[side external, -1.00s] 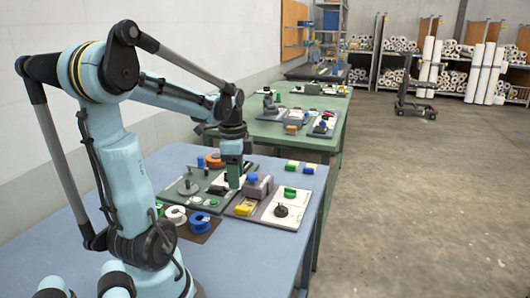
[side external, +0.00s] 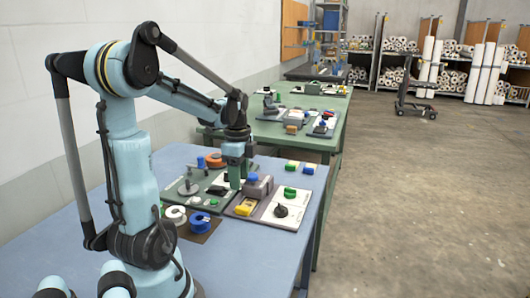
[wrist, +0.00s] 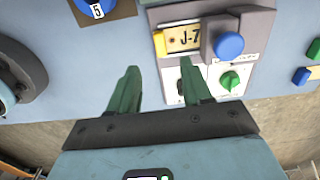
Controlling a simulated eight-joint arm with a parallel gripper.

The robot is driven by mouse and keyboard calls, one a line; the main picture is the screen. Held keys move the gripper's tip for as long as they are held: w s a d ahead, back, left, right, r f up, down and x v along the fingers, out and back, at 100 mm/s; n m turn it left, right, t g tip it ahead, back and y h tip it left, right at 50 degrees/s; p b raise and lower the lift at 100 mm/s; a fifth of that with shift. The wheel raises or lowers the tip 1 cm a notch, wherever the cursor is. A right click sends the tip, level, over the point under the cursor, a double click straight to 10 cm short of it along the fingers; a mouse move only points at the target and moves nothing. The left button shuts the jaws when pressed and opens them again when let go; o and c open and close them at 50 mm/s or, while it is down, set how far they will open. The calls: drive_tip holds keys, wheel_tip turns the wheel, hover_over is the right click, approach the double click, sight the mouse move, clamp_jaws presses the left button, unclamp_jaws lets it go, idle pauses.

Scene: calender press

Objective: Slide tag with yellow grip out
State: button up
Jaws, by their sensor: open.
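The tag (wrist: 183,39) is a pale plate marked "J-7" with a yellow grip (wrist: 160,43) at its left end. It lies in a grey holder on the panel, its right end against a grey block. In the side external view, the tag's yellow part (side external: 245,207) shows in front of the gripper. My gripper (wrist: 157,74) has two green fingers, open with nothing between them. In the side external view my gripper (side external: 236,186) is pointed down beside the grey block.
A blue knob (wrist: 228,45) sits on the grey block right of the tag. A green knob (wrist: 230,80) is on the white plate below. Blue and white spools (side external: 199,222) stand left of the panel. The blue tabletop's near part (side external: 235,265) is clear.

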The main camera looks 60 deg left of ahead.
sight(241, 208)
wheel_tip(241, 208, down, 9)
drive_tip(key=shift+f, duration=0.2)
idle(0.3)
clamp_jaws()
